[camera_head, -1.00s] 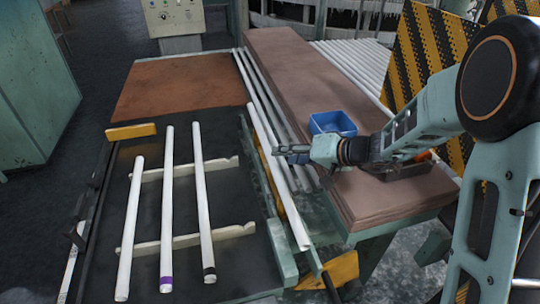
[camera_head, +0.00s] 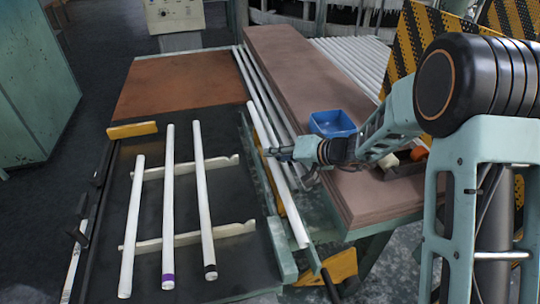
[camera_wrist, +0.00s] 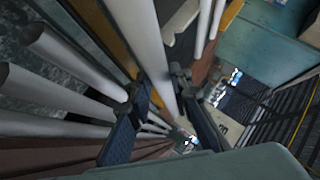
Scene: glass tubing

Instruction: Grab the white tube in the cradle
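A long white tube (camera_head: 288,207) lies at a slant in the narrow cradle along the right side of the dark table in the head view. My gripper (camera_head: 271,152) is at the upper middle of this tube, reaching in from the right. In the wrist view the white tube (camera_wrist: 143,38) runs down between the two fingers of my gripper (camera_wrist: 163,90). The fingers are apart, one on each side of it, and a gap seems to show. Whether either finger touches the tube is hard to tell.
Three more white tubes, including one with a purple end (camera_head: 168,221), lie on two pale supports (camera_head: 226,231) to the left. A blue bin (camera_head: 332,123) stands on the brown bench (camera_head: 290,70) behind my gripper. Several thin rails run beside the bench.

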